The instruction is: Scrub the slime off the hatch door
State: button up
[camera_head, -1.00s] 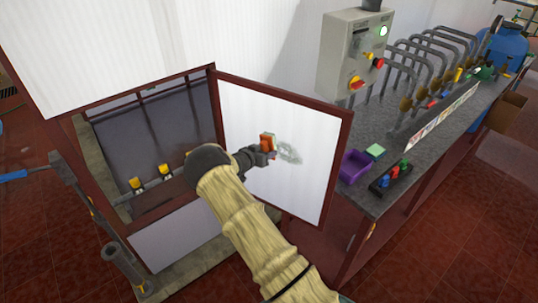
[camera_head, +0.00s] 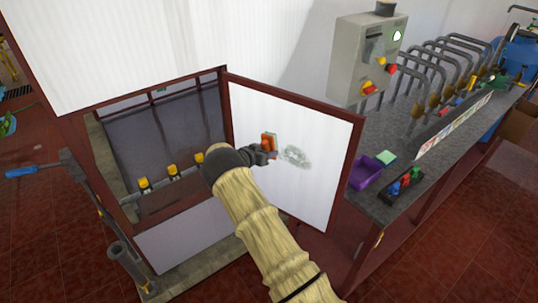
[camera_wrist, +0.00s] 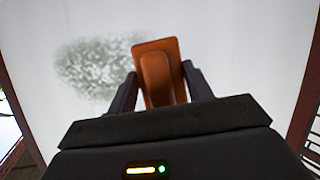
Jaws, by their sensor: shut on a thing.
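The hatch door (camera_head: 300,190) is a white panel in a dark red frame and stands open. A grey-green slime patch (camera_head: 296,156) is on its upper middle; it also shows in the wrist view (camera_wrist: 92,70), left of the brush. My gripper (camera_head: 264,154) is shut on an orange scrubbing brush (camera_head: 268,142), at the door's face and left of the patch in the head view. In the wrist view the brush (camera_wrist: 158,75) sits between the two fingers. Its scrubbing side is hidden, and I cannot tell whether it touches the door.
A grey control box (camera_head: 365,60) with coloured knobs is on the wall at right. A dark counter (camera_head: 425,165) beside the door bears a purple bin (camera_head: 363,172), a green sponge (camera_head: 386,157) and a dark tray with coloured items (camera_head: 401,188). The hatch opening (camera_head: 165,130) lies left of the door.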

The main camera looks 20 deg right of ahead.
jog(key=shift+d, duration=0.1)
jog(key=shift+f+b, duration=0.75)
jog(key=shift+f, duration=0.2)
jog(key=shift+s, duration=0.15)
jog(key=shift+s+d+r, duration=0.1)
jog(key=shift+s+d, duration=1.05)
jog(key=shift+s, duration=0.1)
jog(key=shift+s+d, duration=0.1)
jog(key=shift+s+d, duration=1.05)
jog(key=shift+s, duration=0.3)
jog(key=shift+s+d, duration=1.25)
jog(key=shift+s, duration=0.1)
